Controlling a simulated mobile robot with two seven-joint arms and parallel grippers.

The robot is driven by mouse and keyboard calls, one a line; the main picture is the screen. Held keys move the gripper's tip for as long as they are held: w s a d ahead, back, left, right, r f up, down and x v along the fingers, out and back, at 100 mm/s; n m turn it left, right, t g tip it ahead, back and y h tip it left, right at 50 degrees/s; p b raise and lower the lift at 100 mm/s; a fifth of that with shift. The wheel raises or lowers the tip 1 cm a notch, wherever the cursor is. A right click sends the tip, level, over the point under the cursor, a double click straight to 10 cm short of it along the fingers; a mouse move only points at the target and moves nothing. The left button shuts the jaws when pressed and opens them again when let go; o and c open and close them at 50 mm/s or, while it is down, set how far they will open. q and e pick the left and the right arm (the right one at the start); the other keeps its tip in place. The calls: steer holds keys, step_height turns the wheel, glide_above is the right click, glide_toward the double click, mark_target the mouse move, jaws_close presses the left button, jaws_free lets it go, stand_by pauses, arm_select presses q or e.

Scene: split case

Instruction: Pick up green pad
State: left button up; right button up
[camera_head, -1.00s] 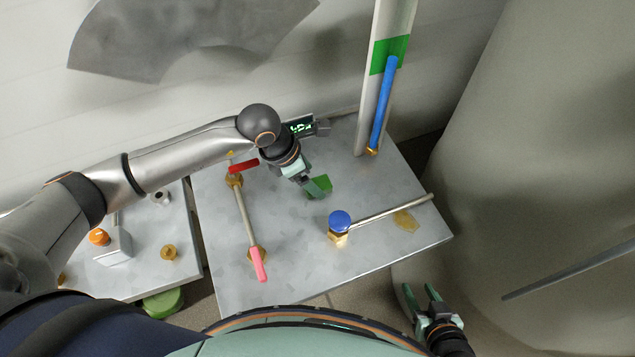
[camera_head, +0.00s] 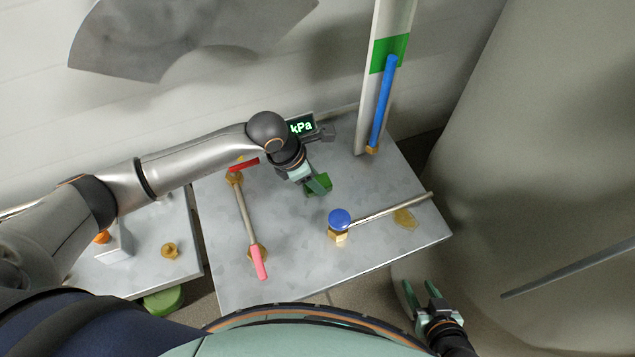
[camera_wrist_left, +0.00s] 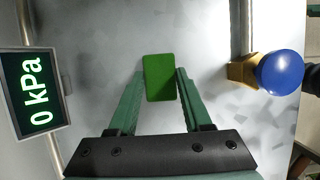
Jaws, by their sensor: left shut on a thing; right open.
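The green pad (camera_head: 322,187) is a small green block near the middle of the grey metal table (camera_head: 300,260). My left gripper (camera_head: 316,186) reaches it from above and is shut on it. In the left wrist view the pad (camera_wrist_left: 160,78) sits between the two green fingertips of the left gripper (camera_wrist_left: 160,88). I cannot tell whether the pad touches the table. My right gripper (camera_head: 422,296) is open and empty, off the table's front right edge.
A blue-knobbed valve (camera_head: 339,220) with a metal pipe stands right of the pad. A pipe with red and pink handles (camera_head: 246,215) lies to the left. A kPa display (camera_head: 302,127) is behind, and an upright post (camera_head: 365,110) carries a blue bar (camera_head: 383,105).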

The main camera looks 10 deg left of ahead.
mark_target(324, 181)
arm_select(q)
jaws_close()
steer(key=shift+r, duration=0.45)
step_height(324, 181, up, 3)
steer(key=shift+s+f+b, duration=0.1)
steer(key=shift+f+b, duration=0.05)
steer(key=shift+b, duration=0.3)
steer(key=s+d+r+b, duration=0.1)
steer(key=s+d+r, duration=0.1)
steer(key=s+r, duration=0.2)
steer(key=s+d+r, duration=0.3)
steer(key=s+r, duration=0.2)
steer(key=s, duration=0.3)
steer(key=shift+s+d+r+b, duration=0.25)
steer(key=shift+s+b, duration=0.1)
